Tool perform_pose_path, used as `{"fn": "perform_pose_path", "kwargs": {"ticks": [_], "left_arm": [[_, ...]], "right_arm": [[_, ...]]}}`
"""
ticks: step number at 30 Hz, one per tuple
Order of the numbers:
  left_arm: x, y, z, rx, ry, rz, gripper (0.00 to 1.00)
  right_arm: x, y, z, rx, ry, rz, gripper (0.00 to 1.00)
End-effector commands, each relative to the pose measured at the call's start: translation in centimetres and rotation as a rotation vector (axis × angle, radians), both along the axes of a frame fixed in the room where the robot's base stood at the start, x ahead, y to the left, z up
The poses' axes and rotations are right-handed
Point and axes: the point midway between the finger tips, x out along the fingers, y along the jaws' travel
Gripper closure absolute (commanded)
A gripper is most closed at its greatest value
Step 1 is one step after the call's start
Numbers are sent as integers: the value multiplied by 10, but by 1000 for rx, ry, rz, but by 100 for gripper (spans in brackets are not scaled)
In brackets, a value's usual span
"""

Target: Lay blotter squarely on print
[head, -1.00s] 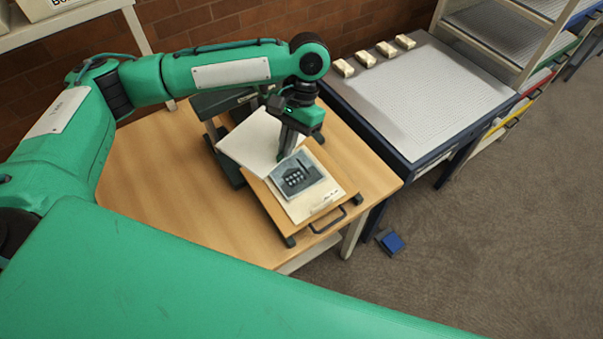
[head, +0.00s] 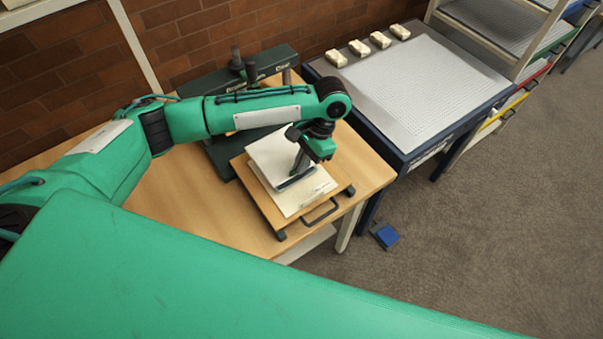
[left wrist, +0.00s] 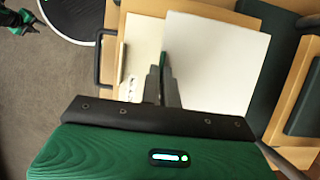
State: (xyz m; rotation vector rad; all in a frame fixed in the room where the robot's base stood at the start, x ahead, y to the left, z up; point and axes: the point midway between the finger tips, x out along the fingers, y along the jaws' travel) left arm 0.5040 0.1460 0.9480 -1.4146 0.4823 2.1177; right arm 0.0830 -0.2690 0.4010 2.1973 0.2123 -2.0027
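The blotter (head: 276,153) is a plain white sheet over the print (head: 307,192), whose cream mount shows along the front right. Only a thin dark strip of the picture shows beside the blotter's edge. In the left wrist view the blotter (left wrist: 220,62) overlaps the cream mount (left wrist: 142,48). My left gripper (head: 298,171) is shut on the blotter's front right edge; its fingers (left wrist: 162,85) point down there. I cannot tell whether the blotter lies flat on the print. A green and black part at the upper left of the wrist view may be my right gripper (left wrist: 17,21).
The print lies on a wooden board (head: 268,212) with a dark handle (head: 321,215), on a wooden table (head: 205,205). A dark green press (head: 235,90) stands behind. A blue-framed table (head: 430,95) with several pale blocks is at the right. A blue pedal (head: 386,236) is on the floor.

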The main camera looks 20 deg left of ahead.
Motion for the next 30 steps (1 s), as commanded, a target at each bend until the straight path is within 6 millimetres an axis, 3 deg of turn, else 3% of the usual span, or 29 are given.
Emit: {"fn": "perform_pose_path", "kwargs": {"ticks": [8,15,26,30], "left_arm": [[0,0,-23,-1,1,-1,100],[0,-1,-56,0,0,-1,100],[0,0,-62,-2,0,-1,100],[0,0,-62,-2,0,-1,75]], "right_arm": [[0,0,4,0,0,0,64],[-2,6,10,7,1,0,64],[-2,12,10,13,2,1,64],[-2,9,9,10,1,2,64]]}}
